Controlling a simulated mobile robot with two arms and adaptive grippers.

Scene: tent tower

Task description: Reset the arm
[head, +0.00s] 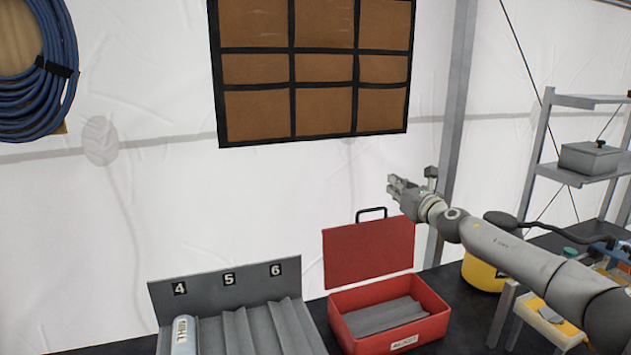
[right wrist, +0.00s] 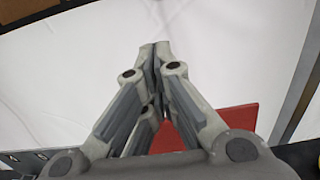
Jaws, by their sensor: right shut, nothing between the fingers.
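My right arm (head: 520,255) reaches in from the right in the head view. My right gripper (head: 396,184) is raised in the air above and to the right of the open red toolbox lid. In the right wrist view the fingers of the right gripper (right wrist: 157,50) meet at their tips, with nothing between them. Part of the red lid (right wrist: 222,117) shows below and behind the fingers there. My left gripper is not in the head view.
The red toolbox (head: 440,318) stands open on the dark table, its lid (head: 345,255) upright. Left of it is a grey numbered rack (head: 205,290) holding a cylinder (head: 183,335). A yellow container (head: 480,275), a shelf (head: 575,180) and cluttered items are at right. A brown panel (head: 320,70) hangs behind.

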